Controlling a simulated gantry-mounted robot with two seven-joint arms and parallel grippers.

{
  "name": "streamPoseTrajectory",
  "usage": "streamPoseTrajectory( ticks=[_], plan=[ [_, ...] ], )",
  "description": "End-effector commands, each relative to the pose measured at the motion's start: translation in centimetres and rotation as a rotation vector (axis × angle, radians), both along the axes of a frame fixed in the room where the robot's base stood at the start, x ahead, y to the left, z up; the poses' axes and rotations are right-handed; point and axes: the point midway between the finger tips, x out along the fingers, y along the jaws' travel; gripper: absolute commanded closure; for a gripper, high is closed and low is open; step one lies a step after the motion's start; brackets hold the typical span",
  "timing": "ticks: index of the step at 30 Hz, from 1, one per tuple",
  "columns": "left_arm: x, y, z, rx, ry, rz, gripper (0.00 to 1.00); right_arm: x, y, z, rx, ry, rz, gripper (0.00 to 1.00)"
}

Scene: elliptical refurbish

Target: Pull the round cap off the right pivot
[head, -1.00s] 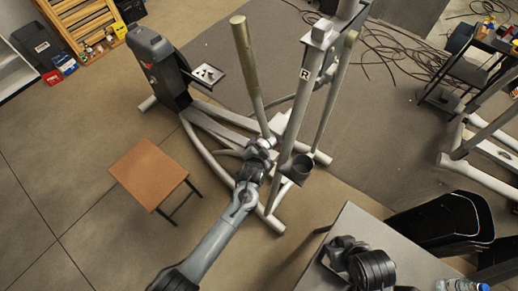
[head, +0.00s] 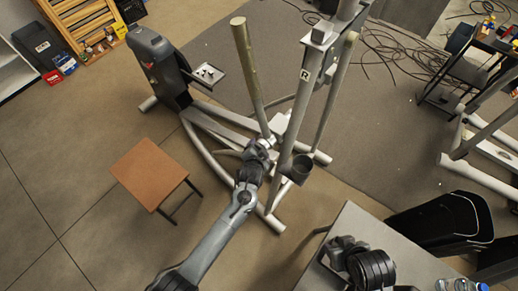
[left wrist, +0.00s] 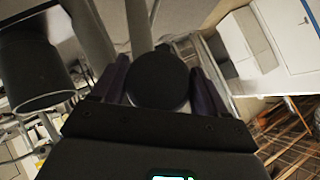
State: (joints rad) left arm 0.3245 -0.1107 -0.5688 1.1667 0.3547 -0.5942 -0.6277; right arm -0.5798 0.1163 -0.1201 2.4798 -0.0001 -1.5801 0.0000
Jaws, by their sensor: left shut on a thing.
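The elliptical frame (head: 296,115) stands in the middle of the head view, its upright post marked "R". My left gripper (head: 264,143) reaches in from the lower left to the lower part of the frame, beside the base of a long handle bar (head: 247,70). In the left wrist view, a round black cap (left wrist: 158,78) sits between the two fingers of the left gripper (left wrist: 160,92), which are shut on it. The pivot behind the cap is hidden, so I cannot tell whether the cap still touches it. My right gripper is not in view.
A cup-like holder (head: 299,168) is fixed on the post close to my left gripper; it looms large in the left wrist view (left wrist: 35,75). A brown-topped stool (head: 148,173) stands left. A grey table (head: 345,225) with black weights (head: 370,268) is at lower right.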

Motion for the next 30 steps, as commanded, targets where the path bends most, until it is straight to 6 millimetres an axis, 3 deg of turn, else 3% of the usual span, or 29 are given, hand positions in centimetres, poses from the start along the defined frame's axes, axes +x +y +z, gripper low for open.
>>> streamPoseTrajectory(
  ticks=[30],
  plan=[
    [-4.8,3.7,0.2,0.001,0.001,0.001,0.84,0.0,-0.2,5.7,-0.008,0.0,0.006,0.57]
  ],
)
